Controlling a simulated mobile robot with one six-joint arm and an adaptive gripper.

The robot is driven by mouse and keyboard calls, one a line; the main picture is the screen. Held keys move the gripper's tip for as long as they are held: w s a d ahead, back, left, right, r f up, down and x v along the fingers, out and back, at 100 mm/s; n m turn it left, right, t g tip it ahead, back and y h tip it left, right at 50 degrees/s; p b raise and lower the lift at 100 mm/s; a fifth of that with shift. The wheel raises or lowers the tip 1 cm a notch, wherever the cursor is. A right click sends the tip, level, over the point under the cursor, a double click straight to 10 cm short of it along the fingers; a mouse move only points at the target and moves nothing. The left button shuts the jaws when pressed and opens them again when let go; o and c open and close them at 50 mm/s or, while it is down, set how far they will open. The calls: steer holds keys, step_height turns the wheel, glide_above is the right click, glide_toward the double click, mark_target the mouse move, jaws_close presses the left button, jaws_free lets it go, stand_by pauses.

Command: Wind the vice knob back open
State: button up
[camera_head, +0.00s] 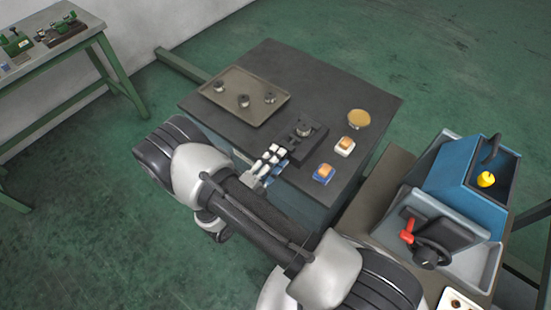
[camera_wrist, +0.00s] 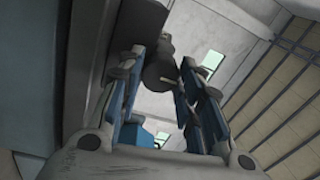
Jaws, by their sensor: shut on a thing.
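The dark vice (camera_head: 296,140) stands near the front edge of the dark table, with a round metal part (camera_head: 305,129) on top of it. My gripper (camera_head: 275,158) reaches in from the lower left to the vice's near side. Its fingers hide the knob in the head view. In the wrist view my gripper (camera_wrist: 168,75) is shut on a dark round knob (camera_wrist: 158,68), which sits between the fingertips. How far the knob is turned cannot be told.

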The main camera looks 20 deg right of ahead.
steer(key=o, duration=1.1)
steer(key=v, duration=1.2)
steer(key=shift+r, duration=0.1)
